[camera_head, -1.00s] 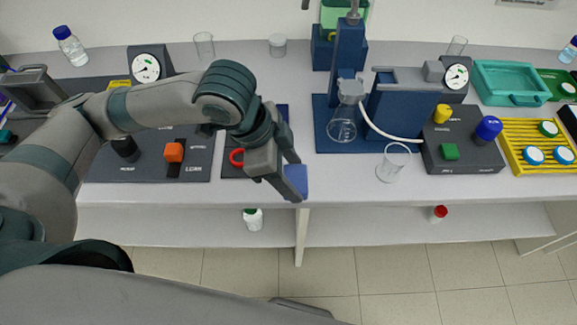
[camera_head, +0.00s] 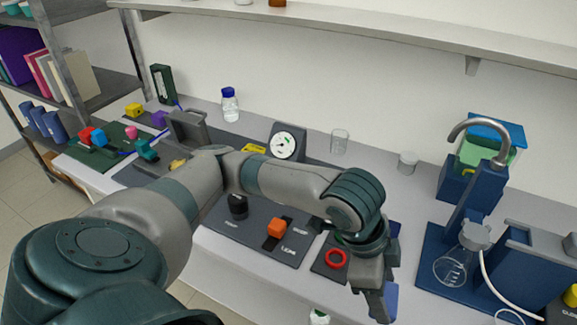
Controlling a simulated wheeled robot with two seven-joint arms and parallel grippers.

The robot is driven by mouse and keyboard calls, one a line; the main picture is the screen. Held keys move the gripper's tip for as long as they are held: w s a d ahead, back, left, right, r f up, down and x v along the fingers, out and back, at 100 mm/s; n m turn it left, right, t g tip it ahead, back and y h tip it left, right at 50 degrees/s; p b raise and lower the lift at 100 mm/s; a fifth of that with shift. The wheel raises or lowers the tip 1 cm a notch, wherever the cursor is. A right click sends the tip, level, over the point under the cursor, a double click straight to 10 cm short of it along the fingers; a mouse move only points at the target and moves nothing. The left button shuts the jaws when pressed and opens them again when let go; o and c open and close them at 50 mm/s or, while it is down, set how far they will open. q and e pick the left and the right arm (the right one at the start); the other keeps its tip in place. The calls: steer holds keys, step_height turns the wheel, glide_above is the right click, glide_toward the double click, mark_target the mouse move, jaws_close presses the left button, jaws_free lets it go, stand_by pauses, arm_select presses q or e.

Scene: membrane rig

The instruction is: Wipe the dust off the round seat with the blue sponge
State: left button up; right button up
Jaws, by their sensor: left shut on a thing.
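My left gripper (camera_head: 377,304) is shut on the blue sponge (camera_head: 391,302) and holds it near the front edge of the bench, at the bottom of the head view. The gripper hides part of the sponge. A red ring (camera_head: 336,259) lies on a dark plate (camera_head: 322,266) just left of the gripper. The arm and gripper cover part of this plate. I cannot make out the round seat or any dust on it. My right gripper is not in view.
A dark panel with an orange block (camera_head: 277,228) and a black knob (camera_head: 238,207) lies left of the gripper. A gauge (camera_head: 286,143), a beaker (camera_head: 340,142) and a bottle (camera_head: 229,104) stand behind. A blue stand with a flask (camera_head: 452,268) is at right.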

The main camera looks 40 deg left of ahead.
arm_select(q)
steer(key=w+a+r+n+t+y+b, duration=0.2)
steer(key=w+a+n+y+b, duration=0.2)
steer(key=w+a+n, duration=0.5)
steer(key=a+n, duration=0.1)
steer(key=n, duration=0.3)
steer(key=shift+r+t+b, duration=0.3)
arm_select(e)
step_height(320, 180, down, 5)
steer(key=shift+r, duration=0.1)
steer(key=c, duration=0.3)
arm_select(q)
steer(key=shift+a, duration=0.15)
